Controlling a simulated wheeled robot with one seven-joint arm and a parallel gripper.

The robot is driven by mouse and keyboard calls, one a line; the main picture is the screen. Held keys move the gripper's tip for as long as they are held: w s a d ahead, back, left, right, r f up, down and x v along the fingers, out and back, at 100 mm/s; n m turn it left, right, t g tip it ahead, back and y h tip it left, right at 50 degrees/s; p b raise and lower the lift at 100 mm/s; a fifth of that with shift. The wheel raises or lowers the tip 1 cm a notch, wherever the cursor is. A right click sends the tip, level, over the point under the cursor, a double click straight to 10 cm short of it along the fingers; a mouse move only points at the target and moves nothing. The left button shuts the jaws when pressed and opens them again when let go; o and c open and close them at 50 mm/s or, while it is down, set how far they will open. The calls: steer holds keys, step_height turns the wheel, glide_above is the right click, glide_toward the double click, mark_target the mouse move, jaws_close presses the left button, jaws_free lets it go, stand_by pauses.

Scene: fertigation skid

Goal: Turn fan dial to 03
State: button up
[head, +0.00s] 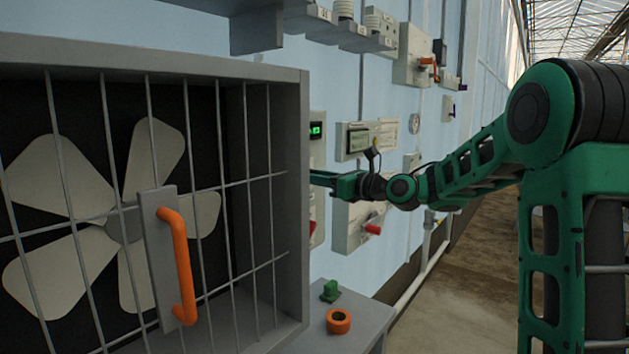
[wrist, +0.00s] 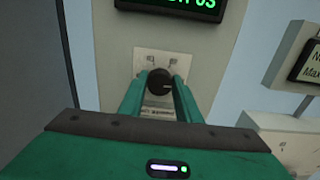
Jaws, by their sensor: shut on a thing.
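The fan dial (wrist: 158,82) is a round black knob on a pale plate (wrist: 143,60) in the wrist view. My gripper (wrist: 160,88) has its two green fingers on either side of the dial and is shut on it. A display (wrist: 185,5) above the dial shows green text ending in "03"; its top is cut off. In the head view the display (head: 316,130) is partly hidden by the fan housing, and the housing hides the dial and my fingertips.
A caged fan (head: 110,215) with an orange handle (head: 178,265) fills the left of the head view. An orange ring (head: 338,321) and a green block (head: 329,291) rest on a grey ledge (head: 360,320). Wall boxes stand to the right, one with a red knob (head: 373,228).

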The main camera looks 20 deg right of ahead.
steer(key=shift+w+d+f, duration=0.1)
steer(key=shift+d+f, duration=0.05)
steer(key=shift+d, duration=0.15)
steer(key=o, duration=1.1)
steer(key=shift+c, duration=0.2)
steer(key=shift+a, duration=0.1)
steer(key=v, duration=1)
steer(key=shift+s+d, duration=0.2)
steer(key=shift+s, duration=0.05)
